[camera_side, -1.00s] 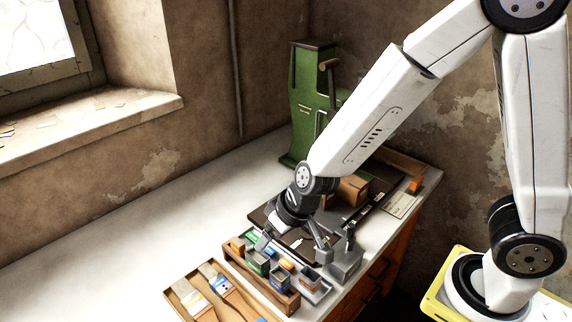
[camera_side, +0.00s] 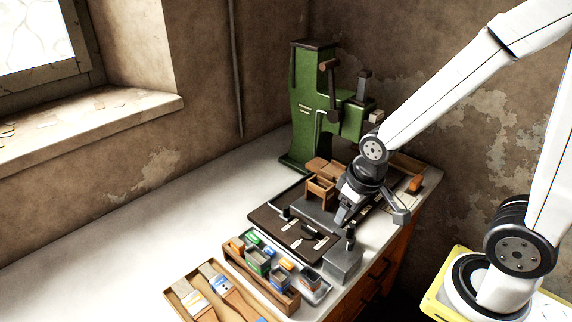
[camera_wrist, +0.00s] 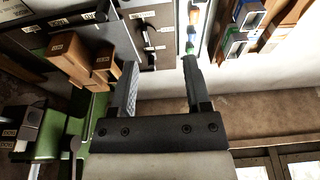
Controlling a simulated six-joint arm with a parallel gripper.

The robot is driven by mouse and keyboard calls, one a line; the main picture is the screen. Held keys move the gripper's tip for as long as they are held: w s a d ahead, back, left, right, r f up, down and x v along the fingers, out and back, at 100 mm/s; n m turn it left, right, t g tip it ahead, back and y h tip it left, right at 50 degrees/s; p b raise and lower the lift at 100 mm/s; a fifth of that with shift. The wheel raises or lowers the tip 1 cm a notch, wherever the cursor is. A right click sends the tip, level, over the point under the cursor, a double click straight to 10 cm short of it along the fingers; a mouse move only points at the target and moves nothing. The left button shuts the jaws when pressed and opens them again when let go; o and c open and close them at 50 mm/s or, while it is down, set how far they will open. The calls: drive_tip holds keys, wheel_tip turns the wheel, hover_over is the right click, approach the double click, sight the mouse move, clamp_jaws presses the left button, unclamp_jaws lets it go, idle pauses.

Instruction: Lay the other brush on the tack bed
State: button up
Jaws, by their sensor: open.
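Two flat brushes with pale and blue bands, the left brush (camera_side: 190,298) and the right brush (camera_side: 216,279), lie side by side in a wooden tray at the lower left of the side view. My gripper (camera_side: 372,214) is above the bench, right of the board and far from the brushes. In the wrist view my gripper (camera_wrist: 159,62) is open, with nothing between its fingers.
A wooden rack (camera_side: 262,282) with small coloured bins stands between the brush tray (camera_side: 172,300) and the board. A grey metal block (camera_side: 342,264) stands at the bench's front edge. Wooden boxes (camera_side: 321,188) and the green press (camera_side: 305,105) stand behind. The left bench is clear.

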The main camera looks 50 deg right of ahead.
drive_tip(key=shift+w+a, duration=0.1)
drive_tip(key=shift+a, duration=0.05)
drive_tip(key=t, duration=0.6)
approach(209, 320)
drive_tip(key=shift+s+d+f, duration=0.2)
drive_tip(key=shift+s+f, duration=0.1)
drive_tip(key=shift+s, duration=0.15)
drive_tip(key=shift+s+d+f, duration=0.2)
drive_tip(key=shift+s+f, duration=0.1)
drive_tip(key=shift+s, duration=0.2)
drive_tip(key=shift+s+a+f, duration=0.2)
drive_tip(key=shift+s+f, duration=0.05)
drive_tip(key=shift+s, duration=0.05)
drive_tip(key=shift+x, duration=1.35)
drive_tip(key=shift+w, duration=0.1)
drive_tip(key=shift+x, duration=2.5)
